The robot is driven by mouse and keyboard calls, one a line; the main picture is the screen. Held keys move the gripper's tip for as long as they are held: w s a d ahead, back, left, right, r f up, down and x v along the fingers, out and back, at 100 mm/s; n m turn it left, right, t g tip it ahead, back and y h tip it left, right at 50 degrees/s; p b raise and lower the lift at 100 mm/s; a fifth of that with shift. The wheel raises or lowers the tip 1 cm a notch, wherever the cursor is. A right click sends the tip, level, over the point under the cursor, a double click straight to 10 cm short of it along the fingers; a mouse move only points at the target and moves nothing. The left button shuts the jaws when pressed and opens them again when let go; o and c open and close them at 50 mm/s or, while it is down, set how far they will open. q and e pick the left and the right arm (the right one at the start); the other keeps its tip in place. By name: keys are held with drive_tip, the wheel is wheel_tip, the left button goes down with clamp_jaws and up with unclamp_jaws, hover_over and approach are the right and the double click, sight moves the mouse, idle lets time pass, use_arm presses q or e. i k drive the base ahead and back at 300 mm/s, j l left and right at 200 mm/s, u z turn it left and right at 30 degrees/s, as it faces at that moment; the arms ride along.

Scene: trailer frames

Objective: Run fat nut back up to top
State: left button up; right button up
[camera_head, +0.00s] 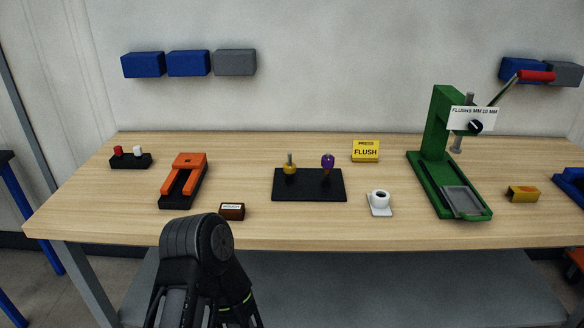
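A black plate (309,196) lies near the middle of the table and carries two upright posts. A yellow nut-like piece (290,169) sits on the left post, and the grey post top sticks out above it. A purple piece (327,161) sits at the top of the right post, with a thin stem below it. The pieces are too small to tell which is the fat nut or to see any thread. Neither of my grippers shows; only a dark part of my arm stands at the bottom, in front of the table.
On the left are an orange-and-black clamp-like device (185,180), a red-and-white-knobbed block (130,157) and a brown labelled block (232,211).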

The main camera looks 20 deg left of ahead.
sight(287, 170)
drive_tip(key=u, duration=0.7)
drive_tip(key=j+z, duration=0.2)
